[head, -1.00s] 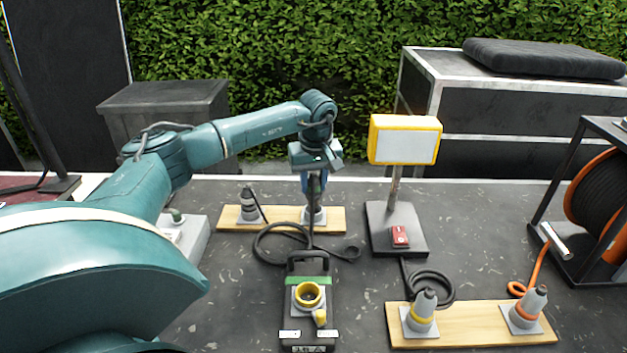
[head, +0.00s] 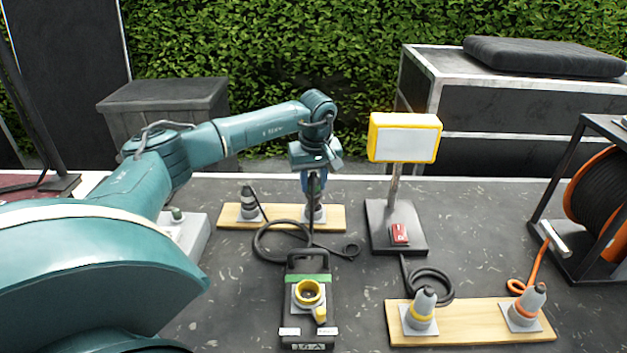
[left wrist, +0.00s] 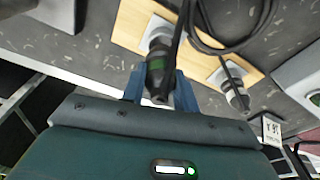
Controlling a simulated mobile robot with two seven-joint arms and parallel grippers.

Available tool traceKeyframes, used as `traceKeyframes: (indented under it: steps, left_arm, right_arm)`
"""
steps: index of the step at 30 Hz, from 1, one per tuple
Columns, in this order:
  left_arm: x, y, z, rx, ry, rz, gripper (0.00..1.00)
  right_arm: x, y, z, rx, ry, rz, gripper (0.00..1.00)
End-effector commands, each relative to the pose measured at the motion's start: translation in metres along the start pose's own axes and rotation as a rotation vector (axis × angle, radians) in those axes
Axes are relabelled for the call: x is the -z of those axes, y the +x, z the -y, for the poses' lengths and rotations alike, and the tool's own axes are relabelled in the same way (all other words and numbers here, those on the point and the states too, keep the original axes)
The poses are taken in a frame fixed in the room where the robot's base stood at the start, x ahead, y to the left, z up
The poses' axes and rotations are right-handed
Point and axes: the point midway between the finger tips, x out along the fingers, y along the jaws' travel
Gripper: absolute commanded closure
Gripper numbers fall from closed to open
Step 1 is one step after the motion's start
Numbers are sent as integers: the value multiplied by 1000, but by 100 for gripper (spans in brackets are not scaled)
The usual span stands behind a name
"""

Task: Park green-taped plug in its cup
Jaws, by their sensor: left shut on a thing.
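My left gripper (head: 314,196) points down over the right-hand cup (head: 313,217) on the back wooden board (head: 282,218). In the left wrist view its blue fingers (left wrist: 158,88) are shut on the dark plug with green tape (left wrist: 157,72). The plug is in line with a grey cup (left wrist: 156,30) and its end meets the cup's mouth; how deep it sits I cannot tell. In the head view the gripper mostly hides the plug. Another plug (head: 248,197) stands in the left-hand cup of that board. My right gripper is not in view.
A black box with a yellow socket (head: 308,293) stands in front, with black cable (head: 268,240) looped behind it. A yellow-framed panel (head: 404,138) stands to the right. The front-right board (head: 460,322) holds yellow-banded and orange-banded plugs. An orange cable reel (head: 597,200) is far right.

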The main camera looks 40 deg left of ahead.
Motion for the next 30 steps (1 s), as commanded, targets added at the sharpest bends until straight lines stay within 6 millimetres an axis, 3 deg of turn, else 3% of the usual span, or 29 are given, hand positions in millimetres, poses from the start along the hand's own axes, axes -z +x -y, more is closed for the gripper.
traceKeyframes:
  steps: [30]
  left_arm:
    - [-2, 12, 0, 1, 0, 0, 96]
  right_arm:
    - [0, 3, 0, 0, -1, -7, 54]
